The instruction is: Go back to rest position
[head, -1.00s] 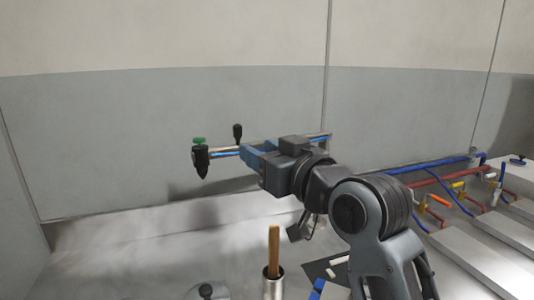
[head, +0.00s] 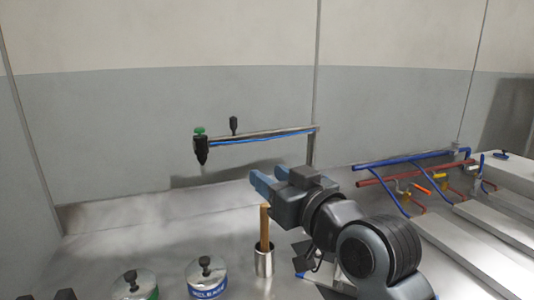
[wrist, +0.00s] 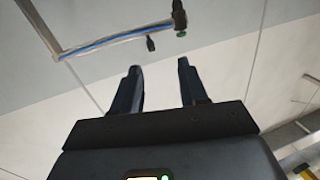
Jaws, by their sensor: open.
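My gripper (head: 264,184) is in the middle of the head view, with its blue fingers pointing left. In the wrist view my gripper (wrist: 160,72) has its two fingers apart with nothing between them. A wall-mounted swing arm (head: 262,137) with a blue line along it stands behind and above my gripper, apart from it. Its left end carries a black nozzle with a green knob (head: 199,131), and a black handle (head: 234,125) stands up from it. The swing arm (wrist: 110,42) also shows beyond the fingers in the wrist view.
A metal cup (head: 264,262) holding a wooden stick (head: 265,228) stands just below my gripper. Two lidded tins, one green-labelled (head: 133,286) and one blue-labelled (head: 206,278), are at front left. Blue and red pipes (head: 415,172) with valves run at right. The counter's back left is clear.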

